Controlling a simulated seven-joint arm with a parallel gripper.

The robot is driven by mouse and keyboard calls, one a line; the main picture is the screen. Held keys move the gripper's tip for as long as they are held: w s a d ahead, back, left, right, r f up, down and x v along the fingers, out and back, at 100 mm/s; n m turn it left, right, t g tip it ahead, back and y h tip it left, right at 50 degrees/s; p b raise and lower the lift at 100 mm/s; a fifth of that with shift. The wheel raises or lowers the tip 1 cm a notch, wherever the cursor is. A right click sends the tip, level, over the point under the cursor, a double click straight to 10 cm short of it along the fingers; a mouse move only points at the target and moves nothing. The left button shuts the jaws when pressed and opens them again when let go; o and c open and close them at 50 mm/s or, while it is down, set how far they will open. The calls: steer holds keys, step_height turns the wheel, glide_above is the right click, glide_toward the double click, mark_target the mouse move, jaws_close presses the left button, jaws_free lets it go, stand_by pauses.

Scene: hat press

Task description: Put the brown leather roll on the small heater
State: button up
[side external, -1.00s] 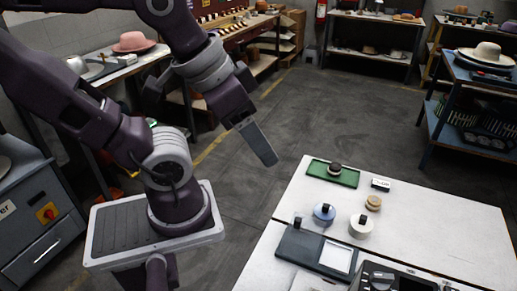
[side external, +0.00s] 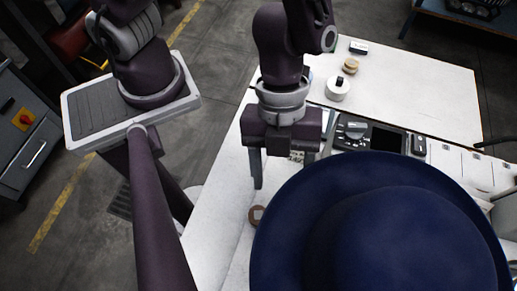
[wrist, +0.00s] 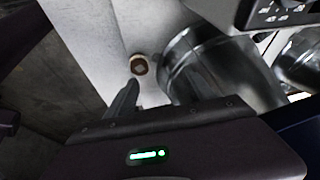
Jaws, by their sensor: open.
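A small brown roll (side external: 251,216) with a pale centre stands on the white table, just left of the blue hat's brim. It also shows in the wrist view (wrist: 139,64), just beyond my left fingertip. My gripper (side external: 284,174) is open and empty, pointing down above the table, with its fingers (wrist: 158,82) apart. The roll is not between the fingers in the wrist view. A dark device with a knob and a flat black top (side external: 370,136) stands behind the hat; I cannot tell if it is the small heater. The hat may hide other things.
A large blue hat (side external: 385,235) fills the lower right. In the wrist view, a shiny metal vessel (wrist: 215,65) stands right of the roll, close to my right finger. A white roll (side external: 337,90) and a tan roll (side external: 350,66) stand farther back on the table.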

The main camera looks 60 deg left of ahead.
mark_target(259, 215)
steer(key=shift+m+g+y, duration=0.7)
steer(key=shift+m+g, duration=0.1)
steer(key=s+f, duration=0.1)
steer(key=f, duration=0.2)
steer(key=s+f, duration=0.2)
steer(key=f, duration=0.1)
steer(key=s+d+f, duration=0.1)
steer(key=f, duration=0.2)
steer(key=shift+s+f, duration=0.15)
steer(key=shift+s, duration=0.2)
jaws_close()
